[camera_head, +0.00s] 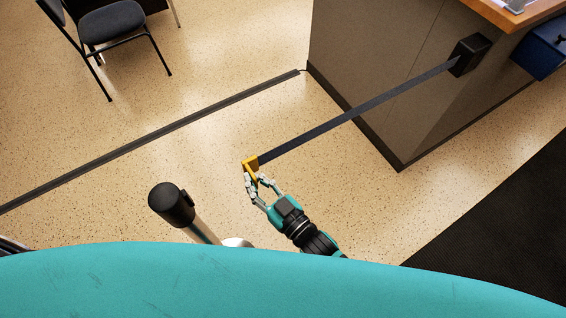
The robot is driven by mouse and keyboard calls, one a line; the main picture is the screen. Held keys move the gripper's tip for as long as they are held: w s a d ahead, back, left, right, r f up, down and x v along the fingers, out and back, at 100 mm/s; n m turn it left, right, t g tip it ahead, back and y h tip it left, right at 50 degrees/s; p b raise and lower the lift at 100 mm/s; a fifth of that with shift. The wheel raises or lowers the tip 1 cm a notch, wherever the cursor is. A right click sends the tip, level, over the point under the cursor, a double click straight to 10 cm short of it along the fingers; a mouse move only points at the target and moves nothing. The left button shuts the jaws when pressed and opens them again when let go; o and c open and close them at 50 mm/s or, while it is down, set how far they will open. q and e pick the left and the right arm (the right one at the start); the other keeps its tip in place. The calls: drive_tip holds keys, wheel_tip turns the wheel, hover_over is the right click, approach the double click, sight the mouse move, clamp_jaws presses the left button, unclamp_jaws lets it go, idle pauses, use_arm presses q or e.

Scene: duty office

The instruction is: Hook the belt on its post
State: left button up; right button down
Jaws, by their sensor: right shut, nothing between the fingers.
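The belt (355,113) is a dark strap stretched straight from a black box (468,55) on the counter's side. Its free end carries a yellow clip (250,163). My right gripper (260,180) is shut, with its fingertips right at the yellow clip, overlapping it in the view. I cannot make out a grip on the clip. The post (172,205) has a black top and a metal pole, and stands to the left of and below the clip in the picture, apart from it. The post's lower part is partly hidden by my teal body. My left gripper is not in view.
The grey counter (370,65) with a wooden top fills the upper right. A dark strip (150,138) runs across the floor to the counter. A black chair (108,25) stands at upper left. A dark mat (500,215) lies at right. The speckled floor between is clear.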

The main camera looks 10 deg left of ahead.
drive_tip(key=s+a, duration=0.6)
drive_tip(key=a, duration=0.2)
drive_tip(key=shift+s+f+b, duration=0.15)
drive_tip(key=shift+s+b, duration=0.1)
drive_tip(key=shift+b, duration=0.1)
drive_tip(key=c, duration=2)
unclamp_jaws()
drive_tip(key=o, duration=0.3)
drive_tip(key=shift+d, duration=0.1)
